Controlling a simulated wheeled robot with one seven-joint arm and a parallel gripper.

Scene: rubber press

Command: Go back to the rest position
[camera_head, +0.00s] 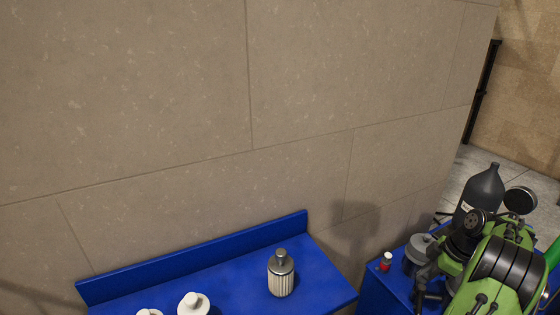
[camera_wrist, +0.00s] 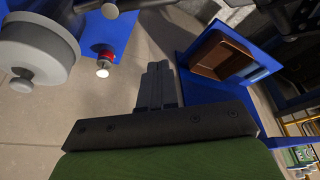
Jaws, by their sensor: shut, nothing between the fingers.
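My gripper (camera_wrist: 157,70) shows in the wrist view with its two dark fingers closed together and nothing between them. It is apart from everything around it, as far as that view shows. In the head view my green and black arm is folded at the lower right, over the right blue surface, and hides part of it. The gripper's fingers cannot be made out there.
A blue bench (camera_head: 240,287) holds a ribbed metal-topped bottle (camera_head: 281,275) and white pieces (camera_head: 193,304). Beside my arm stand a small red-and-white item (camera_head: 385,262), a grey canister (camera_head: 418,252) and a dark bottle (camera_head: 485,187). The wrist view shows a brown bin (camera_wrist: 218,53). A wall stands behind.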

